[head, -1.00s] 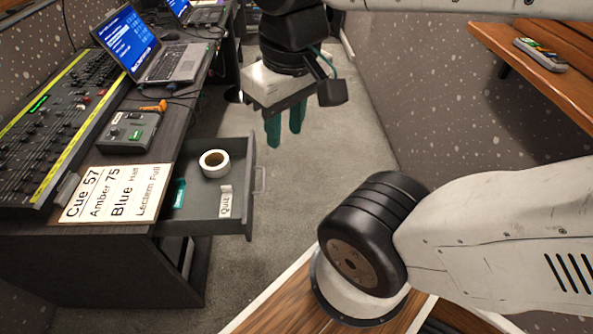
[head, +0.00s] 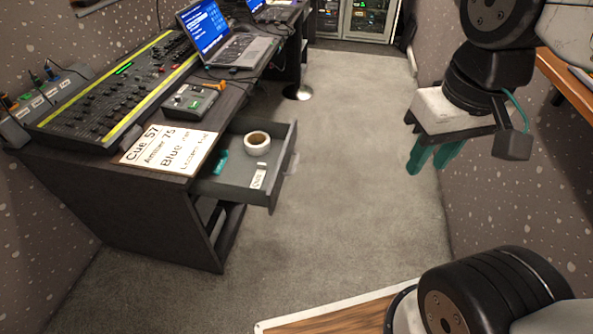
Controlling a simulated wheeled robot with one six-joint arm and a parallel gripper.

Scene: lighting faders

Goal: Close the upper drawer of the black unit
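The black unit (head: 150,212) is the dark desk on the left in the head view. Its upper drawer (head: 232,190) is pulled out to the right, with its front panel and pale handle (head: 291,164) facing the aisle. A roll of white tape (head: 257,143), a teal item (head: 221,162) and a small white label piece (head: 258,179) lie in the drawer. My gripper (head: 431,167) hangs in the air well to the right of the drawer, its two teal fingers pointing down, apart and empty. It touches nothing.
A mixing desk (head: 110,95), a laptop (head: 225,40), a small control box (head: 190,102) and a cue sign (head: 168,150) stand on the unit. Grey carpet (head: 345,130) lies clear between drawer and gripper. A speckled wall and wooden bench (head: 567,82) are at right.

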